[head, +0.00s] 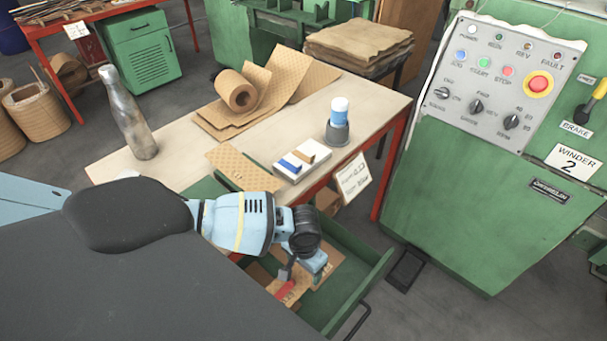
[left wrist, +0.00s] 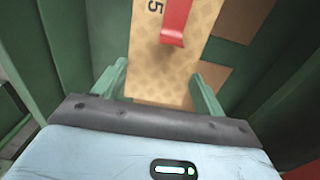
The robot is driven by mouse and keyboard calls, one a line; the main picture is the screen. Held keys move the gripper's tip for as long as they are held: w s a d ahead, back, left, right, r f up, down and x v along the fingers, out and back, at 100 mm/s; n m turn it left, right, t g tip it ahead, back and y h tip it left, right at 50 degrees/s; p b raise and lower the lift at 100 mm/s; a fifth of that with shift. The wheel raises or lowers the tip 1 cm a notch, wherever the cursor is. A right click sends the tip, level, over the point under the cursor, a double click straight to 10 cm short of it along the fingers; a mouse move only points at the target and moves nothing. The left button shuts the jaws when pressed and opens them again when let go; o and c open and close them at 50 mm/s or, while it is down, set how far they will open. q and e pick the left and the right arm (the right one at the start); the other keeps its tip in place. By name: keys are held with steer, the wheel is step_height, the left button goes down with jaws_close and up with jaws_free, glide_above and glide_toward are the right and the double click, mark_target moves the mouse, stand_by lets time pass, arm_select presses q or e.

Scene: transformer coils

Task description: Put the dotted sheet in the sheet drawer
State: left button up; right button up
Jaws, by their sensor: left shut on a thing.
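A brown dotted sheet (left wrist: 160,82) with a printed 5 lies between the two fingers of my left gripper (left wrist: 158,76) in the left wrist view. The gripper is shut on the sheet. In the head view my left gripper (head: 291,272) is inside the open green sheet drawer (head: 366,291), and part of the sheet (head: 293,290) shows below it. A red strip (left wrist: 176,22) lies over the sheet's far part. I cannot tell whether the sheet touches the drawer floor. My right gripper is not in view.
Brown sheets (left wrist: 246,18) lie in the drawer beside the held one. The green winder cabinet (head: 450,205) stands at right.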

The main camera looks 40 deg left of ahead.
mark_target(304, 274)
arm_select(q)
steer(key=shift+f+b, duration=0.45)
steer(key=shift+f, duration=1.55)
steer(key=shift+r, duration=0.1)
steer(key=shift+f, duration=0.65)
steer(key=o, duration=1)
steer(key=shift+r, duration=0.1)
